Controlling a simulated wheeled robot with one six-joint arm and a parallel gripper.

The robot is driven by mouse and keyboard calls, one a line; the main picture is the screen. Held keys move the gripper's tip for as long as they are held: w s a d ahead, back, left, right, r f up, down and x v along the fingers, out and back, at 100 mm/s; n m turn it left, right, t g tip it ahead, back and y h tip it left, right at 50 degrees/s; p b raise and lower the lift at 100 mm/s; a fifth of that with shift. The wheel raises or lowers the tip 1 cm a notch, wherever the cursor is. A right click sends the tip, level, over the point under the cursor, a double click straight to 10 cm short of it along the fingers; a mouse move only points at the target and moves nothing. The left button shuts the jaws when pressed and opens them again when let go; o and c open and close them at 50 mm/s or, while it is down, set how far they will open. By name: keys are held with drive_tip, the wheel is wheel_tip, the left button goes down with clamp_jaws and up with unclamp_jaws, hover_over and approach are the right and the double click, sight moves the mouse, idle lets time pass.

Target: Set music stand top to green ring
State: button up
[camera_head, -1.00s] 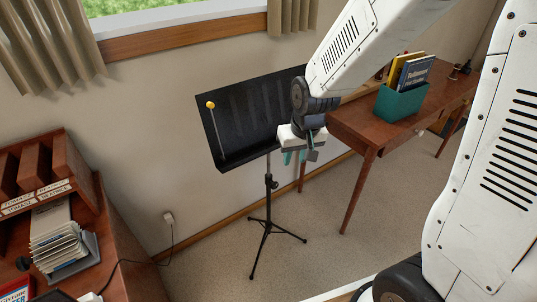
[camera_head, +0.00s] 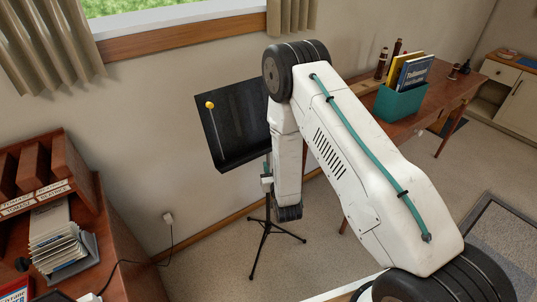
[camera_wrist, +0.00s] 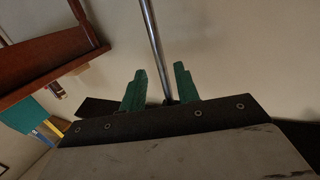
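The black music stand top (camera_head: 222,130) is tilted in front of the wall, its right part hidden behind my arm. A thin rod with a yellow ball (camera_head: 210,105) stands along its left side. The stand's tripod base (camera_head: 265,238) is on the carpet. In the wrist view the stand's bare metal pole (camera_wrist: 151,35) runs down between the two green fingers of my gripper (camera_wrist: 160,69). The fingers are apart, with a gap visible beside the pole. In the head view my arm hides most of the gripper. I cannot make out a green ring.
A wooden desk (camera_head: 66,225) with files stands at the lower left. A brown table (camera_head: 440,112) at the right holds a teal box (camera_head: 400,103) of books. A cable (camera_head: 172,240) hangs from a wall socket. Open carpet lies around the tripod.

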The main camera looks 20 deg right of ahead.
sight(268, 155)
drive_tip(key=shift+t, duration=0.4)
drive_tip(key=w, duration=0.7)
drive_tip(key=shift+w+d+r, duration=0.1)
drive_tip(key=shift+w+d, duration=0.05)
drive_tip(key=shift+d, duration=0.15)
